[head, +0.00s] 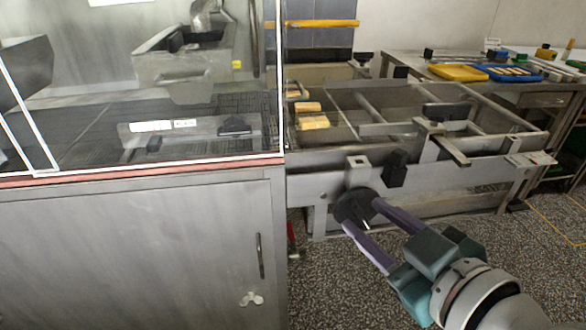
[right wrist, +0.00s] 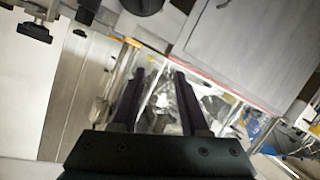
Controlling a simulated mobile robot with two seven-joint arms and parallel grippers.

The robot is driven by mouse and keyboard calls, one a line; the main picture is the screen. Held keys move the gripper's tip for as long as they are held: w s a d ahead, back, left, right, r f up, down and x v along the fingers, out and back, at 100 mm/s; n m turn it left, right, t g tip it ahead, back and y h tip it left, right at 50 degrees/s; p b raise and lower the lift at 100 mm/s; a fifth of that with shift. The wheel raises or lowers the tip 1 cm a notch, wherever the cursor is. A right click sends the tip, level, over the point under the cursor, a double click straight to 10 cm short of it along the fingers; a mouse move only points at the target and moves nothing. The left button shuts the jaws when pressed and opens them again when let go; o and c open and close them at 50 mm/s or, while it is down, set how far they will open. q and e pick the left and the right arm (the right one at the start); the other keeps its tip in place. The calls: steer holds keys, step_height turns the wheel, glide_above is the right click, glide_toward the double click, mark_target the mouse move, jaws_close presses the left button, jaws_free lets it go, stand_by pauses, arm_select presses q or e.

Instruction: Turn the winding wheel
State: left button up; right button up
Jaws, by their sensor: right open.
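The winding wheel appears to be the dark round disc (head: 355,206) on the front of the metal conveyor frame, below a grey bracket. My right gripper (head: 360,214) is open, its two purple fingers spread at the wheel's lower right edge in the head view. I cannot tell whether they touch it. In the right wrist view the gripper (right wrist: 160,72) has nothing between its fingers. A dark round part (right wrist: 142,4), probably the wheel, is cut off by that view's top edge, beyond the fingertips. My left gripper is not in view.
A steel cabinet (head: 140,250) with a glass enclosure stands left of the wheel. The conveyor frame (head: 450,180) extends right. A black block (head: 396,168) projects near the wheel. A table behind holds yellow (head: 459,73) and blue (head: 514,74) trays. Speckled floor (head: 340,285) lies open in front.

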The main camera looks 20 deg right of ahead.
mark_target(361, 216)
steer(key=d+f+t+h+b, duration=0.2)
steer(key=d+f+h+b, duration=0.15)
steer(key=f+b, duration=0.75)
steer(key=shift+m+t+h, duration=0.3)
steer(key=shift+m+h, duration=0.05)
steer(key=shift+m, duration=0.15)
steer(key=x, duration=0.6)
steer(key=d+b+x, duration=0.1)
steer(key=x, duration=0.2)
steer(key=shift+w+f, duration=0.3)
steer(key=shift+f, duration=0.1)
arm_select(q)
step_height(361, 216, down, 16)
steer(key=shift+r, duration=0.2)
arm_select(e)
steer(key=shift+c, duration=0.3)
jaws_close()
